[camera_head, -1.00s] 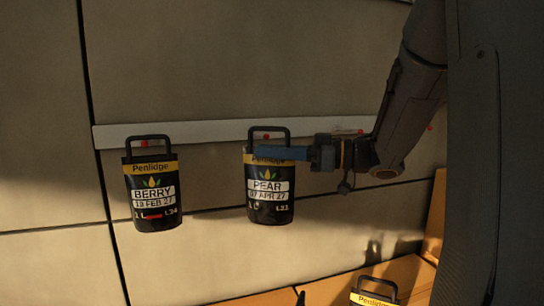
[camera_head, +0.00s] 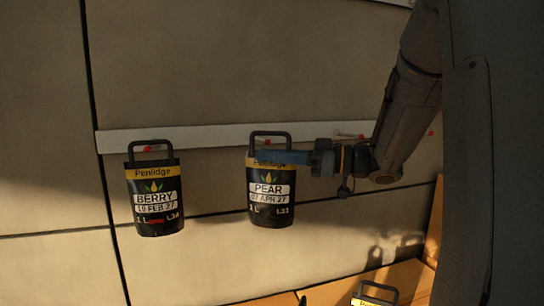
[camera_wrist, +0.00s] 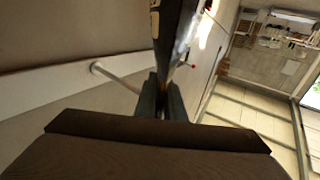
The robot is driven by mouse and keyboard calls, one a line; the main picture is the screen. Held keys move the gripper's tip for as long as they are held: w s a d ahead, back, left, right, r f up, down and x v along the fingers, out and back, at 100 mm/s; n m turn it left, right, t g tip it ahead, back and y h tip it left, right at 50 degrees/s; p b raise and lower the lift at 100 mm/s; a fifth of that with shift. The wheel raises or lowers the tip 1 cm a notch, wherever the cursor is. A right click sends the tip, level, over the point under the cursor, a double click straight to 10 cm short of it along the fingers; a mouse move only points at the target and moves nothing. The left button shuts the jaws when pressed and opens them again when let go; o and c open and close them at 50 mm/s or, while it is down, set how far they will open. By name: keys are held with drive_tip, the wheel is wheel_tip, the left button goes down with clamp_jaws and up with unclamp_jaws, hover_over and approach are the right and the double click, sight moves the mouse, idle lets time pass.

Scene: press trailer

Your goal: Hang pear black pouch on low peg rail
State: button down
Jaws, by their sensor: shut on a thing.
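The pear black pouch (camera_head: 270,198) hangs upright in front of the wall, with a yellow band, a PEAR label and a black loop handle. My gripper (camera_head: 278,157) is shut on the pouch near its top, just below the handle. The low peg rail (camera_head: 215,136) is a white strip with red-tipped pegs, and it runs behind the handle. A red peg tip shows inside the handle loop; I cannot tell whether the handle rests on it. In the wrist view the pouch (camera_wrist: 172,40) is seen edge-on between the fingers, and a peg (camera_wrist: 118,78) stands out to its left.
A berry black pouch (camera_head: 155,203) hangs on the rail to the left. A peg to the right of my gripper is free. The wall between the two pouches is clear.

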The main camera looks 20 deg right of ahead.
drive_tip(key=shift+w+r+p, duration=0.1)
drive_tip(key=shift+w+p, duration=0.25)
drive_tip(key=shift+w, duration=2.3)
drive_tip(key=shift+p, duration=0.4)
drive_tip(key=shift+w+f, duration=0.45)
drive_tip(key=shift+f, duration=0.3)
drive_tip(key=c, duration=1.8)
unclamp_jaws()
drive_tip(key=shift+c, duration=0.2)
drive_tip(key=shift+o, duration=0.4)
drive_tip(key=shift+f, duration=0.15)
